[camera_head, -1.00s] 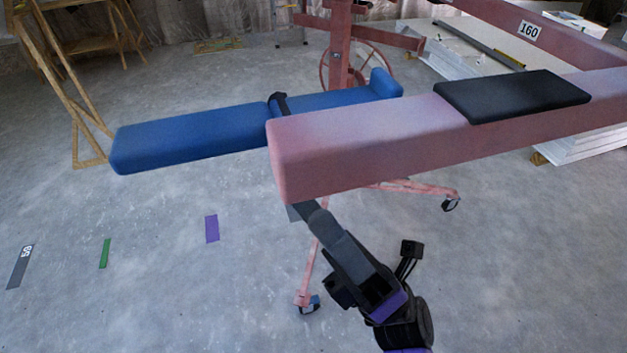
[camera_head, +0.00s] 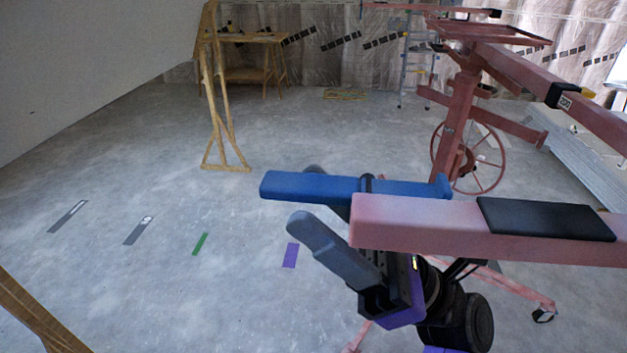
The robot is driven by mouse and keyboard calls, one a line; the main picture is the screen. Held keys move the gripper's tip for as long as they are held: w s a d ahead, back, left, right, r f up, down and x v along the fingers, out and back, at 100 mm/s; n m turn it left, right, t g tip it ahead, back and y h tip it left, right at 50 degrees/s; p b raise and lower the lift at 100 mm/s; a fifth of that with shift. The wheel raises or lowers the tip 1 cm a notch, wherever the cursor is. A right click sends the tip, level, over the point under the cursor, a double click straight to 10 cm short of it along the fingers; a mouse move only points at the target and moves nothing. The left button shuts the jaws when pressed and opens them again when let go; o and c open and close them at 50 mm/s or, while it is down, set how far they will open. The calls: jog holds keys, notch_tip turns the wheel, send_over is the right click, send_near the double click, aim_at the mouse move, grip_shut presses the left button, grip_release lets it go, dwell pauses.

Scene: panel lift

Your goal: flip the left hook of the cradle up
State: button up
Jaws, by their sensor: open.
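The blue bar (camera_head: 305,187), which seems to be the cradle's left hook, lies nearly level and sticks out left from beside the pink cradle beam (camera_head: 425,225). My gripper (camera_head: 306,197) is open. One grey finger shows in front of and below the blue bar; the other finger's tip shows just behind its top edge. The bar appears between the fingers; I cannot tell whether either touches it. The beam covers part of the bar's lower right.
A black pad (camera_head: 545,218) lies on the pink beam. The pink lift mast (camera_head: 457,120) with its wheel (camera_head: 483,160) stands behind. A wooden trestle (camera_head: 222,110) is at back left, and white panels (camera_head: 590,150) are at right.

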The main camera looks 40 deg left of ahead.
jog(key=shift+s+a+r, duration=0.25)
jog(key=shift+a+r, duration=0.2)
jog(key=shift+r, duration=0.05)
grip_shut()
dwell(1.2)
